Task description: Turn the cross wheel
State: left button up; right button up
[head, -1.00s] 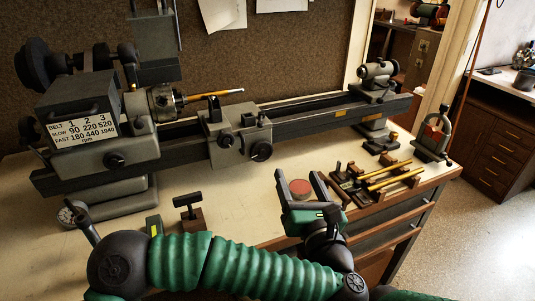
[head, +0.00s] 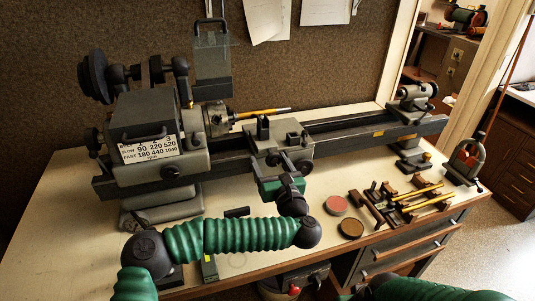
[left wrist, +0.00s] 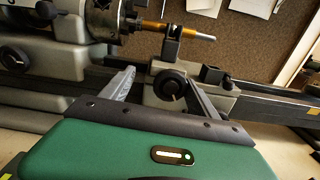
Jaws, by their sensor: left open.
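The cross wheel (head: 279,160) is a dark round knob on the front of the grey lathe carriage (head: 290,139). My left gripper (head: 272,170) is open in front of the carriage, its fingers pointing at the wheel. In the left wrist view the wheel (left wrist: 170,85) appears between the two spread fingers of my left gripper (left wrist: 160,79). I see no contact, and the depth gap is hard to judge. My right gripper is not in view.
The headstock (head: 160,155) stands left and the tailstock (head: 412,98) right on the lathe bed. A second dark knob (head: 304,166) sits right of the wheel. A red round tin (head: 336,205), a brown one (head: 351,228) and a rack with brass rods (head: 410,197) lie at the front right.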

aim_at(279, 161)
pick_arm(q)
jog(key=shift+w+d+f, duration=0.1)
jog(key=shift+w+d, duration=0.3)
jog(key=shift+d, duration=0.25)
jog(key=shift+w+d, duration=0.4)
jog(key=shift+d, duration=0.25)
jog(key=shift+s+a, duration=0.1)
jog(key=shift+a, duration=0.8)
jog(key=c, duration=0.6)
jog(key=shift+a, duration=0.1)
jog(key=shift+c, duration=1)
jog(key=shift+d, duration=0.25)
jog(key=c, duration=0.5)
jog(key=shift+d, duration=0.2)
jog(key=shift+c, duration=0.5)
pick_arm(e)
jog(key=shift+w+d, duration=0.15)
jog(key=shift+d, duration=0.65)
pick_arm(q)
jog(key=shift+m, duration=0.5)
